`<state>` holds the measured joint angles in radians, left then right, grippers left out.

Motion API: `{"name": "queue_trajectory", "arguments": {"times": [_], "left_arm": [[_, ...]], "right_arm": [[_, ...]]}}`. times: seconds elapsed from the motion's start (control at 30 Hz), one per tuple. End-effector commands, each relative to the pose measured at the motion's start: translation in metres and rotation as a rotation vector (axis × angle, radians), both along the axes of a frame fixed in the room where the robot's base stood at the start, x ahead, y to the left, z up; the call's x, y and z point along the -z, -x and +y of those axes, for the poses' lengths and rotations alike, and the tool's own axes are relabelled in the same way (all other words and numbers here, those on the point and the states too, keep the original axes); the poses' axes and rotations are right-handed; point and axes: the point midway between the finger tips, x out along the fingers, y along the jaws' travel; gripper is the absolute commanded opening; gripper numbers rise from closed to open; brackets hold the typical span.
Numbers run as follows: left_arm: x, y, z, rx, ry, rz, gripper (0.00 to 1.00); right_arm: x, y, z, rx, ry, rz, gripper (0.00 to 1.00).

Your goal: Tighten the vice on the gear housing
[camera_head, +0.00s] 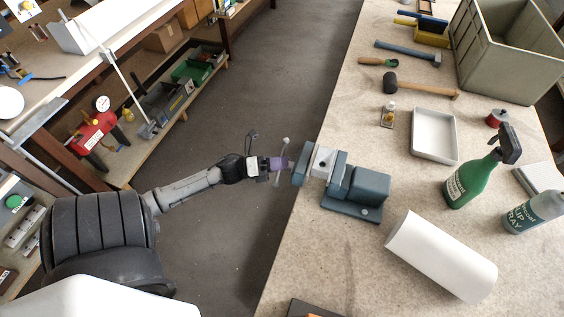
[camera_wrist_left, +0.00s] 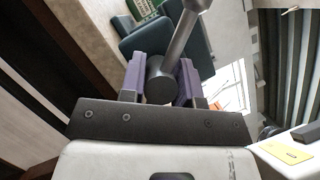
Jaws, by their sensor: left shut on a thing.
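The blue-grey vice (camera_head: 365,190) stands on the bench near its left edge, its screw end pointing left past the edge. A light grey block, apparently the gear housing (camera_head: 322,161), sits between the vice jaws. The thin vice handle (camera_head: 285,142) with a round knob crosses the screw end. My left gripper (camera_head: 282,164) reaches in from the left. In the left wrist view its purple fingers (camera_wrist_left: 160,82) are shut around the dark round hub of the handle, and the handle bar (camera_wrist_left: 186,38) slants up between them. The fingers partly hide the hub. My right gripper is not in view.
A white cylinder (camera_head: 440,256) lies right of the vice. A green spray bottle (camera_head: 470,182), a white tray (camera_head: 433,135), a mallet (camera_head: 420,89) and a large crate (camera_head: 505,50) are also on the bench. The floor aisle (camera_head: 290,80) is clear.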

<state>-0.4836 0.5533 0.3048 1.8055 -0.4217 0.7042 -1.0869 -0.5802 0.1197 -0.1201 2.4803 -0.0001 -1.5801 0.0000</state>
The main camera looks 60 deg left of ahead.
Motion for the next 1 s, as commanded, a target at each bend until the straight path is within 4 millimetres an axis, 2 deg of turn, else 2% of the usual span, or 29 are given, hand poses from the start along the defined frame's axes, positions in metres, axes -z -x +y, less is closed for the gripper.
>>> {"name": "queue_trajectory", "arguments": {"times": [0.27,1.0], "left_arm": [[0.003,0.000,0.000,0.000,-0.055,-0.060,0.00],[0.003,0.000,0.000,-0.001,-0.415,-0.437,0.00]], "right_arm": [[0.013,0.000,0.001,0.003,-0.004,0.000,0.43],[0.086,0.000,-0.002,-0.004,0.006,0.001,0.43]]}}
